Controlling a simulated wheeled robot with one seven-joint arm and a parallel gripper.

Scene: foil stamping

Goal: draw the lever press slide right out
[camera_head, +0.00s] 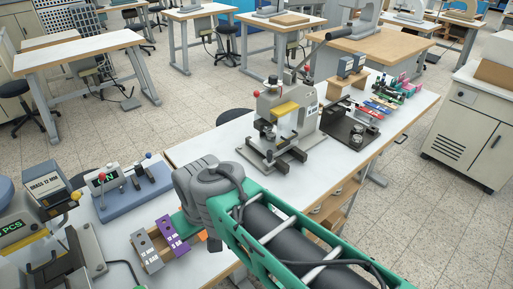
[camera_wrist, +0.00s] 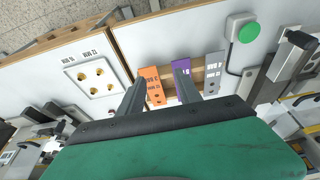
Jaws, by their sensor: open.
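The lever press (camera_head: 290,115) stands on the long white bench in the middle of the head view, with its long black lever (camera_head: 337,34) raised up and to the right. Dark rails and a slide (camera_head: 285,156) sit low at its front; how far out the slide stands I cannot tell. My gripper (camera_wrist: 160,78) is open and empty in the wrist view, its fingers spread over a rack of labelled plates, away from the press. In the head view the gripper is mostly hidden by my own green and grey arm.
The rack holds orange (camera_wrist: 152,86), purple (camera_wrist: 182,68) and grey (camera_wrist: 214,72) plates. A green button (camera_wrist: 246,30) lies beside it. A white plate with brass holes (camera_wrist: 95,80) is at left. A blue fixture (camera_head: 132,188) stands left of the press.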

